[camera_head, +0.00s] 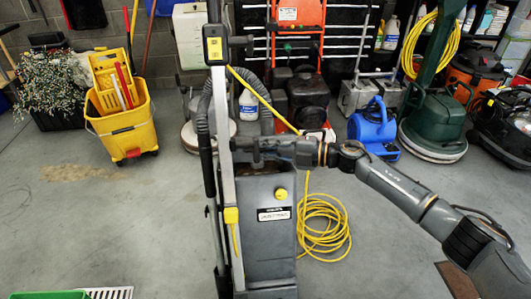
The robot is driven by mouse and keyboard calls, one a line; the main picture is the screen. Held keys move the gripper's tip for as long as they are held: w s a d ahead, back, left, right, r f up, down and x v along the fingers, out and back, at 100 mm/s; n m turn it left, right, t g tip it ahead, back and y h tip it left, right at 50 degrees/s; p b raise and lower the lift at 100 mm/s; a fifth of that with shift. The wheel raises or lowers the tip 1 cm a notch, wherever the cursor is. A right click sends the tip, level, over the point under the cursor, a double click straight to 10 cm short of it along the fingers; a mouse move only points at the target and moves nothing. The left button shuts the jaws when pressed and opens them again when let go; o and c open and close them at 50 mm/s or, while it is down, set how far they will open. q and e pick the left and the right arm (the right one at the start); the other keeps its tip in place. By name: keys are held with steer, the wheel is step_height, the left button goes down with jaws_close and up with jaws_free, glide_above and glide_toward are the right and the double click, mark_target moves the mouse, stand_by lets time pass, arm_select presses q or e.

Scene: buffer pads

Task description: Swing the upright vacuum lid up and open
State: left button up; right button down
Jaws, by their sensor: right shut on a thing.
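The upright vacuum (268,240) stands in the middle of the floor, a grey body with a yellow knob and a white label on its front. Its tall handle post with a yellow switch box rises at its left side. My right gripper (240,147) reaches in from the right, just above the top of the body and close to the post. It is shut on the vacuum lid, which is mostly hidden by the gripper and wrist. A dark strip of the body's top shows below the gripper; I cannot tell the lid's exact angle. My left gripper is not in view.
A yellow cord (322,228) lies coiled on the floor right of the vacuum. A yellow mop bucket (125,125) stands at the left. A blue blower (375,127) and a green floor machine (433,122) stand behind.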

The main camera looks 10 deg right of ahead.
steer(key=shift+w+r, duration=0.65)
steer(key=shift+r, duration=0.1)
steer(key=w+r+p, duration=0.1)
steer(key=w+r, duration=0.1)
steer(key=w, duration=0.1)
steer(key=shift+r, duration=0.2)
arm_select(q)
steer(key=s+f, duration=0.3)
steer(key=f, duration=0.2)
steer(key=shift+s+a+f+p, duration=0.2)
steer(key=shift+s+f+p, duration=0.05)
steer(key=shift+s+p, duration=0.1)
arm_select(e)
steer(key=shift+w+r+m, duration=0.2)
steer(key=shift+w+m, duration=0.3)
steer(key=shift+w, duration=0.35)
steer(key=c, duration=1.7)
jaws_free()
steer(key=shift+d, duration=0.15)
steer(key=v, duration=1.1)
steer(key=shift+s+d+r, duration=0.15)
steer(key=shift+d+r, duration=0.15)
steer(key=shift+d, duration=0.05)
